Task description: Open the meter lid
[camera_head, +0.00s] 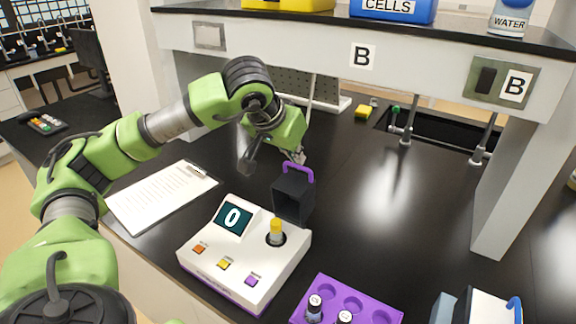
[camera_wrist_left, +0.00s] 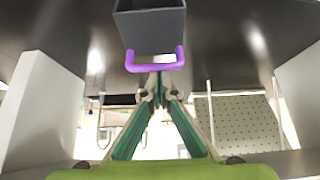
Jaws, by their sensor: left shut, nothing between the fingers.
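The white meter (camera_head: 213,272) sits on the black bench, its display reading 0. Its dark grey lid (camera_head: 293,197) stands swung up at the meter's back right edge. A yellow-capped vial (camera_head: 276,231) shows uncovered in the well. The lid's purple handle (camera_head: 297,168) is at the lid's upper end; it also shows in the left wrist view (camera_wrist_left: 155,66). My left gripper (camera_head: 298,157) is just behind the handle, fingertips together (camera_wrist_left: 158,86) and empty. Whether they touch the handle I cannot tell. My right gripper is not in view.
A purple rack (camera_head: 322,283) with vials stands in front right of the meter. A clipboard (camera_head: 162,197) lies to the left. A shelf (camera_head: 330,53) spans above, its support panel (camera_head: 505,200) on the right. The bench right of the lid is clear.

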